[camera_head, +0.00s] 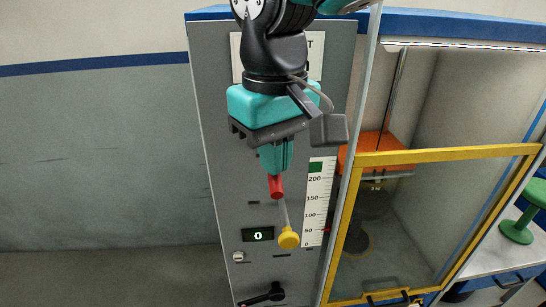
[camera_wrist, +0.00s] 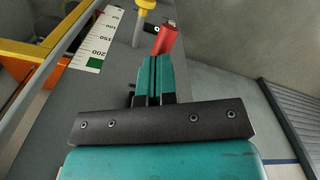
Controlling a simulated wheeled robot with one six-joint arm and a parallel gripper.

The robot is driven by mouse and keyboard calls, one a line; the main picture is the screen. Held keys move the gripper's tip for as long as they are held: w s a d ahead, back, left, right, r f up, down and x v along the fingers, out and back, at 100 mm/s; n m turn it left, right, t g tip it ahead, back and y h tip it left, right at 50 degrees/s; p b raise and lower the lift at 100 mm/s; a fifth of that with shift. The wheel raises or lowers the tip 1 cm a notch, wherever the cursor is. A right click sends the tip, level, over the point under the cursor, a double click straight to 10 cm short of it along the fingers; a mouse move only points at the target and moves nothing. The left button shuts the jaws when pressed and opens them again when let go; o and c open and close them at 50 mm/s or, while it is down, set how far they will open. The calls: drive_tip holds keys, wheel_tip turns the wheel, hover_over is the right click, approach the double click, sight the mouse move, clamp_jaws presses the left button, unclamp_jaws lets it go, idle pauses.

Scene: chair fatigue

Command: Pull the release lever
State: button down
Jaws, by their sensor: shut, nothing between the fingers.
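A red handle (camera_head: 275,186) shows on the front of the grey machine panel, just below my fingertips. In the wrist view the red handle (camera_wrist: 165,39) lies just beyond the fingertips and slants to the right. I cannot tell whether the fingers touch it. A lever with a thin rod and a yellow knob (camera_head: 289,240) hangs below it. A black handle (camera_head: 262,295) sits low on the panel. No readable label shows which is the release lever. My gripper (camera_head: 275,171) is teal, shut and empty, and its fingers (camera_wrist: 153,64) point down along the panel.
A printed scale (camera_head: 317,203) and a small display reading 0 (camera_head: 258,234) are on the panel. To the right is a yellow-framed clear door (camera_head: 440,155) with an orange seat (camera_head: 380,150) behind it. A green stool (camera_head: 517,229) stands on a table. Open floor lies left.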

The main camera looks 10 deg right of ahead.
wheel_tip(320, 180, up, 9)
drive_tip(key=s+p, duration=0.2)
drive_tip(key=p, duration=0.6)
drive_tip(key=s+d+f+y+b, duration=0.2)
drive_tip(key=s+d+f+b, duration=0.2)
drive_tip(key=f, duration=0.3)
drive_tip(key=s+d+f+n+y+b, duration=0.1)
drive_tip(key=s+d+f+y+b, duration=0.1)
drive_tip(key=s+d+f+b, duration=0.2)
wheel_tip(320, 180, down, 3)
drive_tip(key=shift+s+d+f, duration=0.1)
drive_tip(key=shift+s+d, duration=0.05)
drive_tip(key=shift+d, duration=0.8)
